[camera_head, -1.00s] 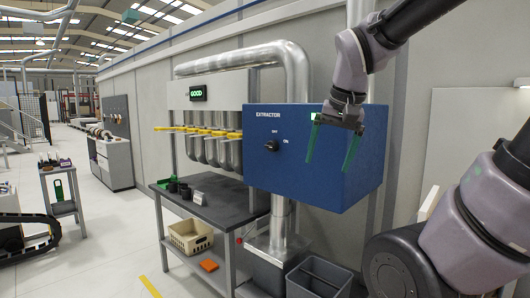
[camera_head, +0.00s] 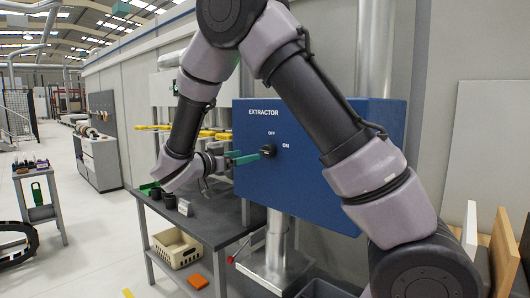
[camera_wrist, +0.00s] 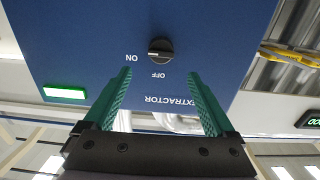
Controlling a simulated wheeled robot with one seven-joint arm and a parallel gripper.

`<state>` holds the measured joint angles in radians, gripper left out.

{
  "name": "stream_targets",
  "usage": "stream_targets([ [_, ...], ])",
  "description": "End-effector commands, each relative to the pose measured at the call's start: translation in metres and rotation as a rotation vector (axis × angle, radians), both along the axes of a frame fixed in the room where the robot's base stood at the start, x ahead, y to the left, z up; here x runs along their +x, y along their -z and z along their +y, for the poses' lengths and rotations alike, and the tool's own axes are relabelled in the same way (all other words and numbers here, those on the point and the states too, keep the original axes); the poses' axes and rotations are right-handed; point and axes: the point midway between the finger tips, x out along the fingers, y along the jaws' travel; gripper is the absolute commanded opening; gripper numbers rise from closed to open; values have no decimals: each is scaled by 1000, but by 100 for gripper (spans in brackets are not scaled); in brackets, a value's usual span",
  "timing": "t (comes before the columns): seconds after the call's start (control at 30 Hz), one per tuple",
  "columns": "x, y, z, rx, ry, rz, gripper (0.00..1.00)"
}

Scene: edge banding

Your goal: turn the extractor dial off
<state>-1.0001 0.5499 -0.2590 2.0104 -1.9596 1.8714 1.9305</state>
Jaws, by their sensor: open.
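The extractor dial (camera_head: 268,151) is a black round knob on the front of the blue extractor box (camera_head: 330,190). OFF is printed above it and ON to its right. In the wrist view, turned upside down, the dial (camera_wrist: 160,49) shows a white pointer line directed toward the ON label (camera_wrist: 131,57); the OFF label (camera_wrist: 159,75) lies below it. My gripper (camera_head: 246,157) faces the dial from the left in the head view. Its green fingers are open and empty. In the wrist view the fingertips (camera_wrist: 160,73) sit wide on either side of the dial's line, apparently short of it.
A dark workbench (camera_head: 215,222) with small black cups stands below left, with a cream crate (camera_head: 176,248) and an orange block (camera_head: 197,281) underneath.

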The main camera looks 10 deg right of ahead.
Motion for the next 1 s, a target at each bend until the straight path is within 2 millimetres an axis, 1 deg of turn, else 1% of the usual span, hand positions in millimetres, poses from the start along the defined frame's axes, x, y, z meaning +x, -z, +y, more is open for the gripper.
stream_targets([
  [0.07, 4, 0, -2, -3, -5, -12, 90],
  [0.13, 9, 0, -9, -3, -5, -15, 90],
  [0.4, 39, 0, -52, -4, -2, -10, 90],
  [0.6, 56, 0, -75, -2, -4, -9, 90],
  [0.8, 63, 0, -84, -2, -5, -9, 90],
  [1.0, 64, 0, -85, -2, -6, -9, 90],
])
